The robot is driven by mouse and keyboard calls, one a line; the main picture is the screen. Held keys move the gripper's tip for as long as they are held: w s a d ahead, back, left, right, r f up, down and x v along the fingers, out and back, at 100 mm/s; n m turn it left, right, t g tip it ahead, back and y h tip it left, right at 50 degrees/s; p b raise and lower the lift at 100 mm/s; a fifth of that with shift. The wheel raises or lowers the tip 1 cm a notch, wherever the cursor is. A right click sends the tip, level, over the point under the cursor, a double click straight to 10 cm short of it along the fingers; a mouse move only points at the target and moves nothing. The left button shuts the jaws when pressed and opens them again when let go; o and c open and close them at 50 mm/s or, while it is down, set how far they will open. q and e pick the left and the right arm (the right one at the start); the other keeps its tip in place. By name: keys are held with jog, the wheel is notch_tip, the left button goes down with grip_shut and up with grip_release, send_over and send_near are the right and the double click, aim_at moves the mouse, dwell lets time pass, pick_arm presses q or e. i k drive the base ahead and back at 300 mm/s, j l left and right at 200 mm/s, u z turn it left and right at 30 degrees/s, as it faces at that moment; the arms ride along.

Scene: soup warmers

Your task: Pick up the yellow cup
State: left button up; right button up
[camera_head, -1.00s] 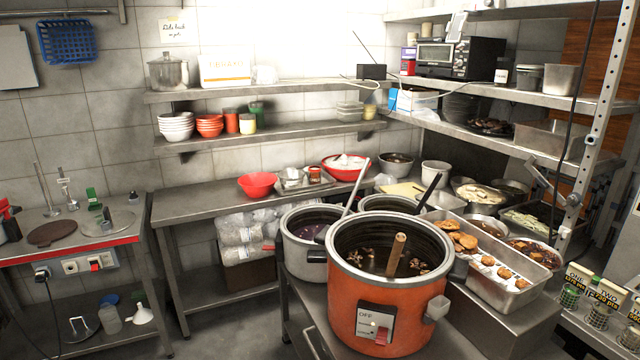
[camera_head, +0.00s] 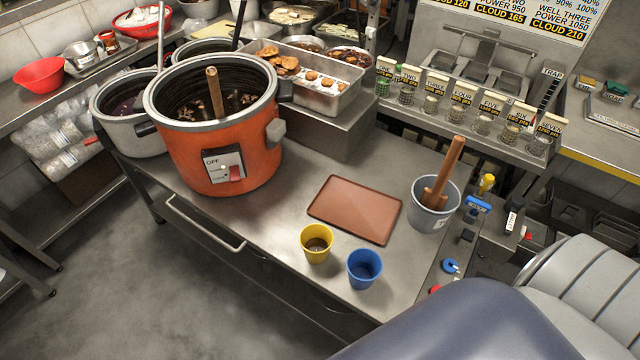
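The yellow cup (camera_head: 317,250) stands upright near the front edge of the steel table. A little brown content shows at its bottom. A blue cup (camera_head: 364,270) stands just right of it and slightly nearer to me. A brown rectangular tray (camera_head: 340,220) lies flat behind both cups. Neither of my grippers is in view.
A large orange soup warmer (camera_head: 215,150) stands on the left of the table. A grey bucket (camera_head: 440,222) with wooden tools stands right of the tray. A metal pan of food (camera_head: 345,101) is at the back. The table (camera_head: 265,225) is clear left of the yellow cup.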

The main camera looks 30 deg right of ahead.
aim_at(316, 240)
jog(key=z, duration=0.85)
